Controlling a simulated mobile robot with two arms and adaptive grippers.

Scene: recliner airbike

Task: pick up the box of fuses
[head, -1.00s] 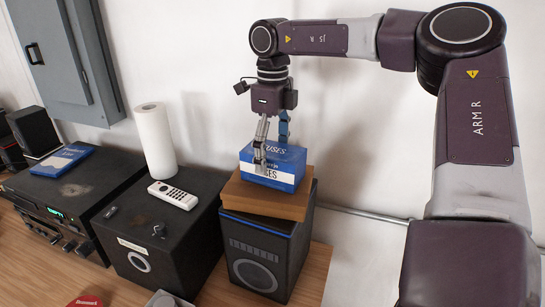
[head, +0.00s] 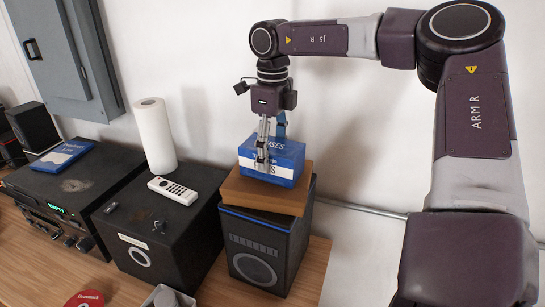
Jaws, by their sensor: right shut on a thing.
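The box of fuses (head: 287,162) is a blue box with a white band and white lettering. It sits on a brown wooden block (head: 262,193) on top of a dark speaker (head: 258,246). My right gripper (head: 270,160) comes down from above and is shut on the box, one finger on its near face and the other behind it. The far finger's tip is hidden by the box. I cannot see a clear gap between box and block. My left gripper is not in view.
Left of the speaker, a black box-shaped unit (head: 150,232) carries a white remote (head: 172,190) and a paper towel roll (head: 155,137). Further left, a blue flat box (head: 62,158) lies on a stereo unit (head: 75,195). The wall is close behind.

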